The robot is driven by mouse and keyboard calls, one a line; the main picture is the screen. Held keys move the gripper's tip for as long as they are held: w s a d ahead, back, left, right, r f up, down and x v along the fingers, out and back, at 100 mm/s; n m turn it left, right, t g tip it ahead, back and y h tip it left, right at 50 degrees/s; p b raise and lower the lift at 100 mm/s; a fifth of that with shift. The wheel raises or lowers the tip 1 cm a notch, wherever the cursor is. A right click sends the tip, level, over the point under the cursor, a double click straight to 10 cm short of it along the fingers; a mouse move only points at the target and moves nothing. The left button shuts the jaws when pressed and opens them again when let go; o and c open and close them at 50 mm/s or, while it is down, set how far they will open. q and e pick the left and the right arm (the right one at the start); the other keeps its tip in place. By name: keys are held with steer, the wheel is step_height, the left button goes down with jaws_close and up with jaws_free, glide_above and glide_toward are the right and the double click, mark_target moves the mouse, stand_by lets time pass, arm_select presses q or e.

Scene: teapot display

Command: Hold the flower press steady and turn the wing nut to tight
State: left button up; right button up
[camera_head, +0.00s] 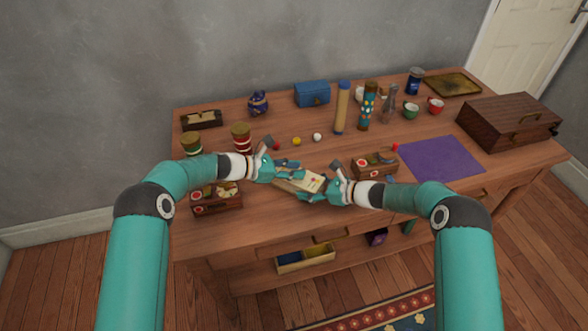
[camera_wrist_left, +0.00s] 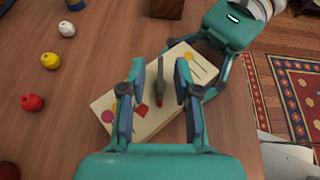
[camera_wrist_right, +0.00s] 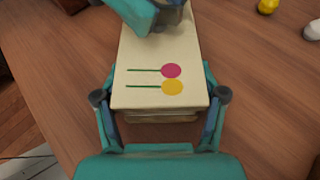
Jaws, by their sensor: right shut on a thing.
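The flower press (camera_head: 311,183) is a cream block with painted flowers on top, lying on the table between my two grippers. It also shows in the left wrist view (camera_wrist_left: 195,66) and the right wrist view (camera_wrist_right: 140,92). The wing nut (camera_wrist_left: 160,78), a grey piece with a red part, stands on top of the press. My left gripper (camera_head: 292,169) is over the press, its fingers open on either side of the wing nut with gaps visible. My right gripper (camera_wrist_right: 160,98) is shut on the press, one finger along each side at its end.
Small red, yellow and white balls (camera_wrist_left: 50,59) lie behind the press. Decorated boxes (camera_head: 374,165) (camera_head: 217,198) stand to either side. Jars, a tall yellow tube (camera_head: 342,108), cups and a dark case (camera_head: 508,122) fill the back and right. A purple mat (camera_head: 440,159) is bare.

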arm_select(q)
jaws_close()
steer(key=shift+w+m+g, duration=0.15)
steer(key=shift+m+g, duration=0.25)
steer(key=shift+m+g+h, duration=0.3)
steer(key=shift+g, duration=0.1)
jaws_free()
